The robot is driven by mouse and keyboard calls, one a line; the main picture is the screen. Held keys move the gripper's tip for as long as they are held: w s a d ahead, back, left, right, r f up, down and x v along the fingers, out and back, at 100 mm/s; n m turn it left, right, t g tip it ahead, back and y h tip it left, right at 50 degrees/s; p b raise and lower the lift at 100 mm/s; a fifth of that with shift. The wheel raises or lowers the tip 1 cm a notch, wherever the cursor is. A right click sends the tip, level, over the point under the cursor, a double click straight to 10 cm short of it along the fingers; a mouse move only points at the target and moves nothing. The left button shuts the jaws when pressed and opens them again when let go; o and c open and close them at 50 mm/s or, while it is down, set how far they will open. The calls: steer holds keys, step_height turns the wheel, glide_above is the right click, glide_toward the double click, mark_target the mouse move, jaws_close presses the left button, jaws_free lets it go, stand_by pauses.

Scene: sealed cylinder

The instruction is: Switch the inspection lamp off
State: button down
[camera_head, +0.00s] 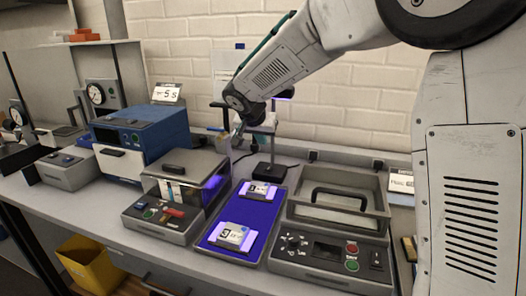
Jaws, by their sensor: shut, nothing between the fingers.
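The inspection lamp (287,94) stands behind the blue tray, with a purple glow at its head. Its head and post are partly hidden by my arm. A black base (268,172) stands on the bench below it. Purple light falls on the tray's two labelled cartridges, so the lamp looks lit. My gripper (237,138) points down just left of the lamp's post, above the back of the bench. It is shut and empty. I cannot tell whether it touches anything there. The lamp's switch is not clear to see.
The blue tray (207,239) lies mid-bench. Left of it stands a clear-lidded device (160,230) with buttons, and a blue machine (140,135) behind. Right is a grey lidded unit (330,262) with a black handle. A brick wall closes the back.

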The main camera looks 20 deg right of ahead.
glide_above(267, 170)
steer(key=f, duration=0.7)
steer(key=shift+s+a, duration=0.2)
steer(key=shift+s, duration=0.1)
step_height(267, 170, down, 4)
steer(key=shift+s+a+r, duration=0.1)
steer(key=shift+r, duration=0.15)
steer(key=shift+f, duration=0.4)
steer(key=shift+s+a+f, duration=0.25)
steer(key=shift+s+f, duration=0.05)
steer(key=shift+f, duration=0.3)
steer(key=shift+r, duration=0.15)
steer(key=shift+r, duration=0.7)
steer(key=shift+r, duration=0.1)
